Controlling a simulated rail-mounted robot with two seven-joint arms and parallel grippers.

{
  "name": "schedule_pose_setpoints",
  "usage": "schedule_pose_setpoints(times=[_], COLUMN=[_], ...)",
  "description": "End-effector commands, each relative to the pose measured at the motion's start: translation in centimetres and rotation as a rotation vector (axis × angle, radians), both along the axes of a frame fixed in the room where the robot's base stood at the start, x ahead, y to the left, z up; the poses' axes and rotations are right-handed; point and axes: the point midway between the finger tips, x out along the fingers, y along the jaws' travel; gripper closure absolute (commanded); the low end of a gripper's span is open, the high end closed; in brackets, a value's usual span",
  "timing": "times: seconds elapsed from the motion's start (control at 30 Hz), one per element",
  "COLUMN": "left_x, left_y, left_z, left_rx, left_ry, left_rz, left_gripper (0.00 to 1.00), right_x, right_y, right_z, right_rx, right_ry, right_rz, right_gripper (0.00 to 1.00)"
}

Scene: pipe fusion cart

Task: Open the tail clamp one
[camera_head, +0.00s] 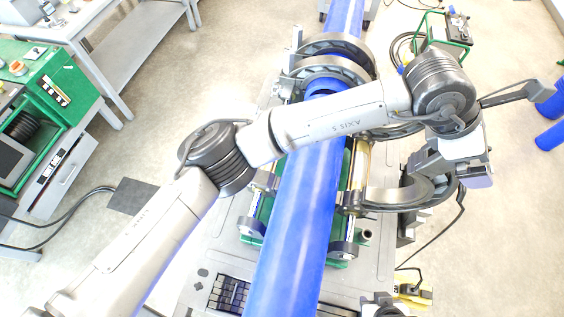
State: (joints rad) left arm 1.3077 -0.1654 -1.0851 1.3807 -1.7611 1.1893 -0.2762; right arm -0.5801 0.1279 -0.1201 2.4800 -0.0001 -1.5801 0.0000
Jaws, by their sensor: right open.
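The blue pipe (298,220) runs lengthwise through the fusion machine. At its near part, a curved half-ring clamp (393,197) is swung out to the right, off the top of the pipe. Farther back, dark ring clamps (330,68) arch over the pipe. I cannot tell which of these is tail clamp one. My right gripper (453,176) is open beside the outer end of the near half-ring, its arm reaching across above the pipe. The wrist partly hides the jaws, and I cannot tell whether they touch the clamp. My left gripper is out of view.
My arm covers the middle of the machine and another half-ring behind it. A green cabinet (60,75) stands at the left. A green-framed cart (445,30) and blue pipe pieces (550,135) are at the right.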

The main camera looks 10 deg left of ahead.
Motion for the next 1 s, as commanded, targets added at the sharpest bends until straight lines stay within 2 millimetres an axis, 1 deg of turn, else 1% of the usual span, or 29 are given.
schedule_pose_setpoints(times=[0.03,0.13,0.37,0.67,0.83,1.0], left_x=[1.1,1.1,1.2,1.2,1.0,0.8], left_y=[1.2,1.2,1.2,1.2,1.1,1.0], left_z=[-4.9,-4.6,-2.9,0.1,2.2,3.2], left_rx=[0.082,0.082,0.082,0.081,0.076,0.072], left_ry=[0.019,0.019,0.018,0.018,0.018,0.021], left_rz=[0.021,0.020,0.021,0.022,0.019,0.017], left_gripper=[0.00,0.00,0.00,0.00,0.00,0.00], right_x=[0.0,0.0,0.0,0.0,0.0,0.0], right_y=[0.0,0.1,0.2,0.4,0.4,0.3], right_z=[-0.6,-0.5,0.1,1.3,2.0,2.3], right_rx=[0.001,0.003,0.007,0.012,0.012,0.010], right_ry=[0.000,0.000,0.000,0.000,0.000,0.000], right_rz=[-0.001,-0.002,-0.005,-0.008,-0.008,-0.006], right_gripper=[0.57,0.57,0.57,0.57,0.57,0.57])
